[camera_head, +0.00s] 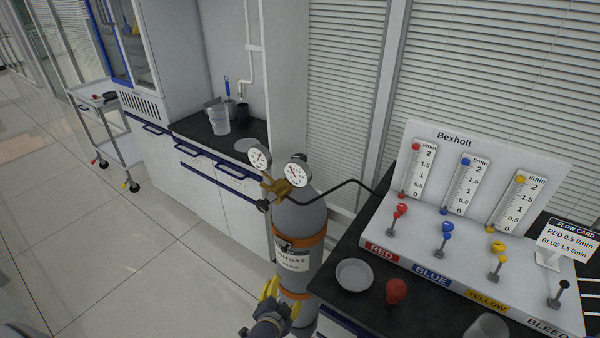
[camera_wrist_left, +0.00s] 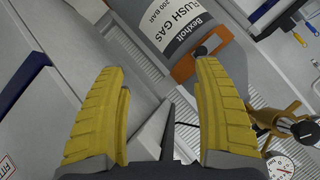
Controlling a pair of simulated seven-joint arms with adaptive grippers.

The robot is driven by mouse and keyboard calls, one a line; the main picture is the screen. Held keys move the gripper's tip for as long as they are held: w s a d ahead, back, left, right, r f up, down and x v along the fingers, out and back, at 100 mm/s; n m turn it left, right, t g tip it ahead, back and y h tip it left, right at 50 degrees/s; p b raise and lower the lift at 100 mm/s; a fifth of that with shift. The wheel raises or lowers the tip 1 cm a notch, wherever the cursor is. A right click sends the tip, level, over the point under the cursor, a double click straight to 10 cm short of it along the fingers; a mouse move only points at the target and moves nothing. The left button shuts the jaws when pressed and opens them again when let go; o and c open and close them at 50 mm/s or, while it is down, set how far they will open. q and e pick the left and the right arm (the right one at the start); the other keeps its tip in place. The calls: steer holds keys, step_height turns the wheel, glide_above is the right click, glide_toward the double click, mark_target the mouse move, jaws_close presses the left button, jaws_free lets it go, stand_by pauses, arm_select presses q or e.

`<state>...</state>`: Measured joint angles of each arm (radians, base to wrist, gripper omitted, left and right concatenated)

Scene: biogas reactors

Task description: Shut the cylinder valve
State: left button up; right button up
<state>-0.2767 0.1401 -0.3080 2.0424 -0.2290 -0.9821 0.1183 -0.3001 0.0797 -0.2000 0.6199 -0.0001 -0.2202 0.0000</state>
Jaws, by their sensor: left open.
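The grey gas cylinder (camera_head: 294,230) stands upright left of the black bench, with orange bands around it. Its brass valve and regulator (camera_head: 280,188) sit on top, with a dark knob (camera_head: 263,205) on the left side. The brass fitting also shows in the left wrist view (camera_wrist_left: 272,118) at lower right. My left gripper (camera_head: 281,297) is open and empty, low in front of the cylinder and below the valve. In the left wrist view, the yellow fingers (camera_wrist_left: 158,68) are apart, with the cylinder's label beyond them. My right gripper is not in view.
Two round gauges (camera_head: 298,174) stand above the valve. A black hose (camera_head: 345,184) runs to the Bexholt flow panel (camera_head: 455,235) on the bench. A dish (camera_head: 354,275) and a red object (camera_head: 396,291) lie near the bench's left edge. The floor (camera_head: 130,260) at left is clear.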

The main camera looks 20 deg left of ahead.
arm_select(q)
step_height(320, 180, up, 14)
steer(key=w+t, duration=0.1)
steer(key=t, duration=0.2)
steer(key=w+d+r+m+t+h, duration=0.2)
steer(key=w+d+r+t+h, duration=0.15)
steer(key=d+r, duration=0.6)
steer(key=w+d+r+m+t+h, duration=0.25)
steer(key=w+d+r+h, duration=0.25)
steer(key=d+r, duration=0.4)
steer(key=s+d+r+m+g+h, duration=0.3)
steer(key=d+r+m+g+h, duration=0.2)
steer(key=d+m+g+h, duration=0.35)
steer(key=s+d+r+m+g+h, duration=0.2)
steer(key=d+r+m+g+h, duration=0.2)
steer(key=d+m+g+h, duration=0.5)
steer(key=n+y, duration=0.4)
steer(key=y, duration=2.4)
glide_toward(300, 157)
steer(key=x, duration=0.9)
steer(key=shift+a+f, duration=0.15)
steer(key=shift+f, duration=0.1)
